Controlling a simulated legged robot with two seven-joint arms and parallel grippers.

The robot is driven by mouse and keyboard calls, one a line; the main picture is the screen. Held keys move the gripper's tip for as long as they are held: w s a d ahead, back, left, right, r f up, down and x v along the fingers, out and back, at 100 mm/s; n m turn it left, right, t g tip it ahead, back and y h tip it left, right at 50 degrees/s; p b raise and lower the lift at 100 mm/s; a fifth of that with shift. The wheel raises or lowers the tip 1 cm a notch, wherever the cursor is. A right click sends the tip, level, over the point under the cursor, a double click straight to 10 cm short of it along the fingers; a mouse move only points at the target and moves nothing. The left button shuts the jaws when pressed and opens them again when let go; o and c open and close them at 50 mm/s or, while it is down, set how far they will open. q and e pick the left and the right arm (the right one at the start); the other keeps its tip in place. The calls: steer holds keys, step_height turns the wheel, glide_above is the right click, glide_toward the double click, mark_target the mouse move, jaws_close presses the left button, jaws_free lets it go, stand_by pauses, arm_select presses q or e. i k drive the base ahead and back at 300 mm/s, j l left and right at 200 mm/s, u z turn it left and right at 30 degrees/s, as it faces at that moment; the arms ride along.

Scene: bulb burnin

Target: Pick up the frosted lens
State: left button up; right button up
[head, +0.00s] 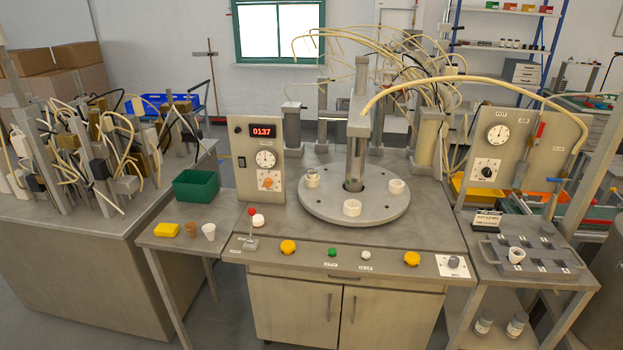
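I see no part labelled as the frosted lens, and cannot tell for sure which piece it is. A small white tapered cup (209,231) stands on the left side shelf, right of a brown cup (190,230) and a yellow block (167,230). A similar white cup (516,255) sits on the grey slotted tray (546,267) on the right side shelf. Small white round pieces (352,207) stand on the grey turntable (317,205). Neither of my grippers is in view.
A green bin (195,186) stands behind the left cups. The control box (257,160) reads 0137. A column (355,140) rises over the turntable. Cables (480,80) hang behind.

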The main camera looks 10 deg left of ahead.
mark_target(258, 219)
steer(key=i+j+z, duration=0.45)
steer(key=i+j, duration=1.15)
steer(key=i, duration=0.1)
